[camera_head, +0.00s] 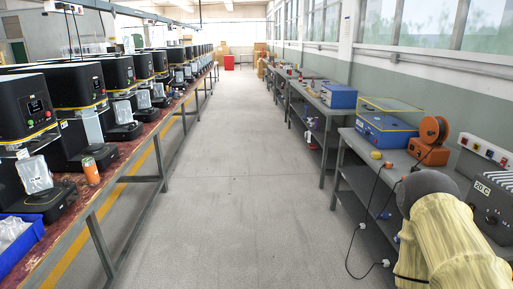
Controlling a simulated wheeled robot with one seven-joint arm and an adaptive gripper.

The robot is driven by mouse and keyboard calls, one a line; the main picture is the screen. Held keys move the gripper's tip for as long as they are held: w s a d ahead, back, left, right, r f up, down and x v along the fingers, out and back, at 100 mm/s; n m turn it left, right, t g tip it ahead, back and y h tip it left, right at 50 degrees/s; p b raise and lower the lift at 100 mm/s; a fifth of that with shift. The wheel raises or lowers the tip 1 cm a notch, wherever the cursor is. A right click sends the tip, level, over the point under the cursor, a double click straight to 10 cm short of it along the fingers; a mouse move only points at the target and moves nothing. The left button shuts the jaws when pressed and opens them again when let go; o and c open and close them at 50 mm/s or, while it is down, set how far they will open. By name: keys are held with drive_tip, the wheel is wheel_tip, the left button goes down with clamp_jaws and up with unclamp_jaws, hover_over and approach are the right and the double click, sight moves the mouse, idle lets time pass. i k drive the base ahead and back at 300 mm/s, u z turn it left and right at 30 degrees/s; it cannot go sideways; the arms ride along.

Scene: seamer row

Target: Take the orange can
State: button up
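A small orange can (91,171) stands upright on the left bench (143,148), near its aisle-side edge. It is in front of a black seaming machine (78,110) and to the right of a clear container on another machine's base. My arm, in a pale yellow cover, shows at the lower right, far from the can across the aisle. My gripper is not in view.
A blue bin (20,245) with clear items sits at the near left. Black machines line the left bench. The right bench (345,132) holds a blue box (386,130), an orange reel (432,135) and a grey unit. Cables hang at its edge. The aisle floor (225,190) is clear.

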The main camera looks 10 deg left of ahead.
sight(91, 169)
drive_tip(key=u, duration=0.35)
drive_tip(key=i, duration=1.35)
drive_tip(key=u, duration=1.7)
drive_tip(key=i, duration=0.75)
drive_tip(key=u, duration=0.65)
